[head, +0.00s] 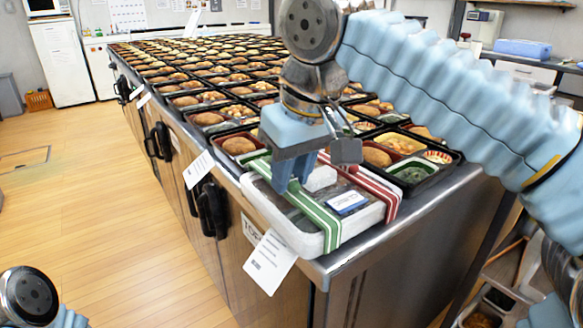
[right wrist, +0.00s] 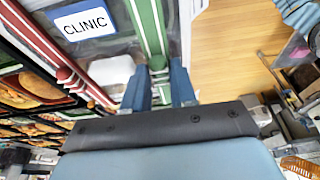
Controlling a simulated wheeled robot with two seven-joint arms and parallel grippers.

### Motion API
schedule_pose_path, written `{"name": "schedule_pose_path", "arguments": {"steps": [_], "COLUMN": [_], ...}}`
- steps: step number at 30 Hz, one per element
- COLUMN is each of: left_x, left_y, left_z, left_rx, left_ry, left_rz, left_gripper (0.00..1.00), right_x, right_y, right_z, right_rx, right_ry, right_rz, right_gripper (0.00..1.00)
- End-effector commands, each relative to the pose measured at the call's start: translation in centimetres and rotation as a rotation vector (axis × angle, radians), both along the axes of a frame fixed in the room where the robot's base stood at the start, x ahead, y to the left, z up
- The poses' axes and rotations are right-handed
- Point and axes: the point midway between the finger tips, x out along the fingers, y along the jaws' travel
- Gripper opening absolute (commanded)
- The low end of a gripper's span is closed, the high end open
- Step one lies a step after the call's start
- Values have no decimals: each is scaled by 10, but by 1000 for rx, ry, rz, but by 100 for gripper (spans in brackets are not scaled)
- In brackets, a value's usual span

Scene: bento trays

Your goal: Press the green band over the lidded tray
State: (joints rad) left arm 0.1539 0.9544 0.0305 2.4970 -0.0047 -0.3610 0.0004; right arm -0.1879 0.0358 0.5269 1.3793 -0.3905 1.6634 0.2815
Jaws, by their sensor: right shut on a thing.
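The lidded tray (head: 368,218) sits at the near corner of the counter, with a pale rim and a see-through lid. A green and white striped band (head: 314,210) runs across its left part; it also shows in the right wrist view (right wrist: 147,25). A red and white striped band (head: 375,185) crosses the right part. Between them is a blue-edged card reading CLINIC (right wrist: 85,20). My right gripper (head: 292,185) points down at the tray, its fingers on either side of the green band, shut on it. The fingers hide part of the band. My left gripper is out of view.
Many open food trays (head: 215,95) fill the steel counter (head: 400,240) behind. One open tray (head: 415,170) stands close behind the lidded tray. Paper tags (head: 268,262) hang at the counter's side. The wooden floor (head: 90,200) at left is clear.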

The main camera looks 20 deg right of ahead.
Motion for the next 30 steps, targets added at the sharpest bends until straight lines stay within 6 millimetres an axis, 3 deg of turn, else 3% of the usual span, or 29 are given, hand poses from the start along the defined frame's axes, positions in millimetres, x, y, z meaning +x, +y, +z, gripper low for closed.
{"name": "schedule_pose_path", "arguments": {"steps": [25,26,30], "left_x": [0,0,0], "left_y": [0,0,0], "left_z": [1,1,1], "left_rx": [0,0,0], "left_ry": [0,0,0], "left_rz": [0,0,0], "left_gripper": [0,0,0], "right_x": [0,0,0], "right_y": [0,0,0], "right_z": [-3,-3,-3], "right_rx": [0,0,0], "right_ry": [1,0,0], "right_rz": [0,0,0], "right_gripper": [0,28,49]}}
